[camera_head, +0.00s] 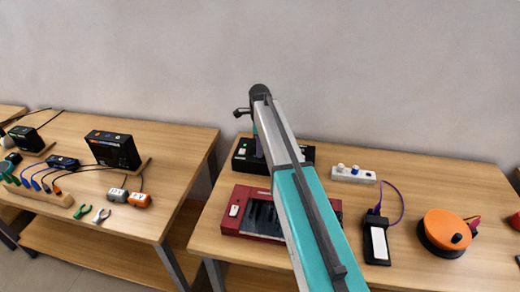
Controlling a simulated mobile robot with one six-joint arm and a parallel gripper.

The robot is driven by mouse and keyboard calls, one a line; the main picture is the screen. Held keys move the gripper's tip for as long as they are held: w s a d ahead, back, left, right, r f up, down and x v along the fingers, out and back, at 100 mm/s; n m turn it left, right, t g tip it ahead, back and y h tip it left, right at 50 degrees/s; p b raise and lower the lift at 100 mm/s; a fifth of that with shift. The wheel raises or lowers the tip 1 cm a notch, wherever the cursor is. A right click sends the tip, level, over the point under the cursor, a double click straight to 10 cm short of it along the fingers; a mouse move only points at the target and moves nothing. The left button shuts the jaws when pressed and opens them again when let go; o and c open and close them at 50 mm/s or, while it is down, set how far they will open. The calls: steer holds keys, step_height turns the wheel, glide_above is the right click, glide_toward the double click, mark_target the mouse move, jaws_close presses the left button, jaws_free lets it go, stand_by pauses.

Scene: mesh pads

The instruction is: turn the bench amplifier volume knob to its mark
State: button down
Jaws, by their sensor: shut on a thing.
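A black box (243,160) with a lit green button, which I take for the bench amplifier, stands at the back left of the right-hand table. My arm crosses in front of it and hides its middle. My gripper (259,154) points down onto the top of this box, just right of the green button. It is shut on the volume knob, but the fingers are small and partly covered by my arm. The knob and its mark are hidden, so the knob's angle cannot be told.
A red device (235,223) with a dark panel lies in front of the box, partly behind my arm. To the right are a white power strip (353,174), a black-and-white device (377,243) with a purple cable, and an orange reel (446,229). A cluttered table (170,185) stands left across a gap.

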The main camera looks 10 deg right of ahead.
steer(key=shift+s+d, duration=0.15)
steer(key=shift+d, duration=0.1)
steer(key=c, duration=1.6)
jaws_free()
steer(key=shift+c, duration=0.2)
steer(key=shift+o, duration=0.5)
steer(key=shift+a, duration=0.1)
steer(key=shift+r, duration=0.1)
steer(key=shift+r, duration=0.7)
step_height(320, 180, up, 12)
steer(key=b, duration=0.3)
steer(key=shift+r, duration=0.1)
